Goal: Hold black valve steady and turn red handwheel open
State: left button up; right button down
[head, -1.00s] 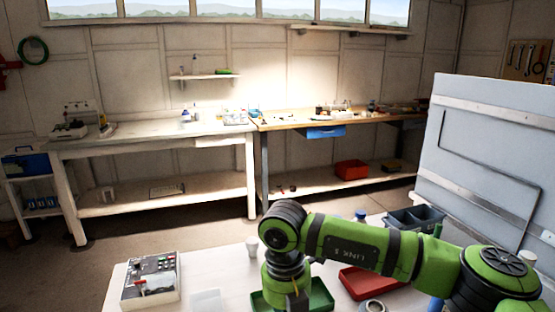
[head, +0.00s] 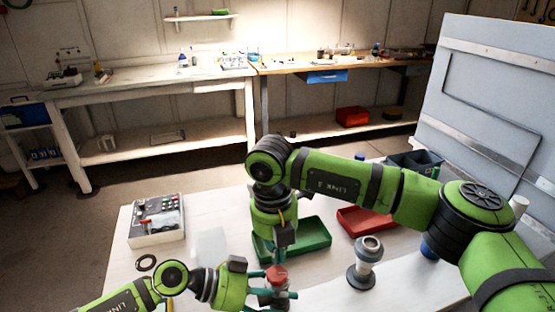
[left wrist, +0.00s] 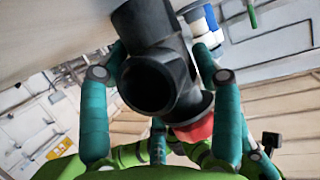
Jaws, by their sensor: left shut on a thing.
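The black valve (left wrist: 150,70) shows large in the left wrist view, its round open end facing the camera. My left gripper (left wrist: 160,62) has its teal fingers on both sides of it and is shut on it. The red handwheel (head: 276,274) shows low in the head view, and also below the valve body in the left wrist view (left wrist: 196,129). In the head view, my left gripper (head: 272,290) is at the bottom, around the valve. My right gripper (head: 283,238) points down just above the handwheel in the picture; its fingertips cannot be made out, nor whether it touches the wheel.
A green tray (head: 318,236) lies behind my right wrist, a red tray (head: 352,222) to its right. A grey flanged fitting (head: 366,268) stands right of the valve. A control box (head: 157,232) and a black ring (head: 146,262) are at left. A grey panel (head: 480,130) rises at right.

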pick_arm(q)
jog(key=shift+s+d+f, duration=0.15)
jog(key=shift+s+d, duration=0.05)
jog(key=shift+s, duration=0.15)
pick_arm(e)
jog(key=shift+s+a+f, duration=0.25)
jog(key=shift+a+f, duration=0.3)
jog(key=shift+f, duration=0.1)
jog(key=shift+w, duration=0.1)
pick_arm(q)
jog(key=shift+w, duration=0.1)
jog(key=shift+w+a+f, duration=0.1)
jog(key=shift+w+a, duration=0.15)
jog(key=shift+a, duration=0.05)
pick_arm(e)
notch_tip(320, 180, up, 6)
jog(key=w, duration=0.1)
jog(key=shift+a+r, duration=0.15)
jog(key=shift+r, duration=0.1)
